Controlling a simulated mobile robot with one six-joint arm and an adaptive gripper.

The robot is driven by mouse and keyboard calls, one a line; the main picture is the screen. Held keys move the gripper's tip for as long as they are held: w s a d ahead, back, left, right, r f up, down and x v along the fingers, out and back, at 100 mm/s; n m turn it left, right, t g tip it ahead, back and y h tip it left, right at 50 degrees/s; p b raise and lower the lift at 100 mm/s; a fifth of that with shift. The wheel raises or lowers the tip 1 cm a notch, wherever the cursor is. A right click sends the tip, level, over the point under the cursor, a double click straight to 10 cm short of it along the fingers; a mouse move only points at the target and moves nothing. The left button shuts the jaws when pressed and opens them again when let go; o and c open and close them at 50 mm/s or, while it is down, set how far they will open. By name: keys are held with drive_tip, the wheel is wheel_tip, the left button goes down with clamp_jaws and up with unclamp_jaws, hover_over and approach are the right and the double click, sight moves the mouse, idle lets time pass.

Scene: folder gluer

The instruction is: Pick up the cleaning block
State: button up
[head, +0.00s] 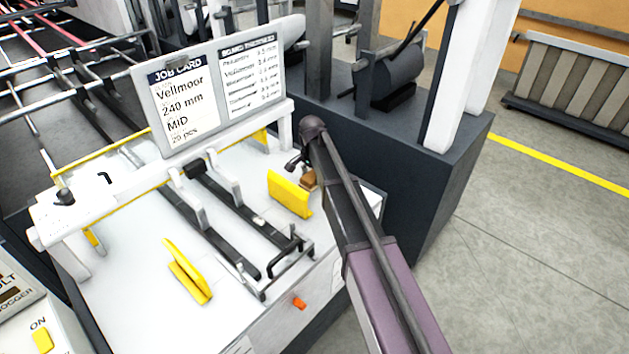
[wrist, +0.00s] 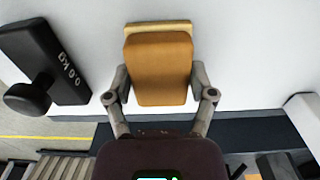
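The cleaning block (wrist: 160,70) is an orange-brown block with a paler, cream layer along its far edge in the wrist view. My gripper (wrist: 160,84) has one finger against each side of it, with no clear gap on either side, so it looks shut on the block. In the head view the block (head: 308,181) shows as a small brown patch beside a yellow angled plate, at the right end of the white table. My arm hides part of it there, and the fingers are hard to make out. Whether the block touches the table is unclear.
A black device with a round knob and white lettering (wrist: 50,65) lies left of the block in the wrist view. The yellow plate (head: 289,194) stands close by. Dark rails (head: 235,205) and a second yellow plate (head: 187,271) lie left. A job card board (head: 210,85) stands behind.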

drive_tip(key=c, duration=0.4)
drive_tip(key=shift+o, duration=0.2)
drive_tip(key=shift+r, duration=0.2)
wheel_tip(320, 180, up, 10)
drive_tip(key=p, duration=1)
drive_tip(key=shift+f, duration=0.2)
drive_tip(key=o, duration=0.7)
drive_tip(key=c, duration=0.3)
drive_tip(key=shift+c, duration=0.7)
wheel_tip(320, 180, up, 12)
drive_tip(key=p, duration=1.2)
hover_over(312, 175)
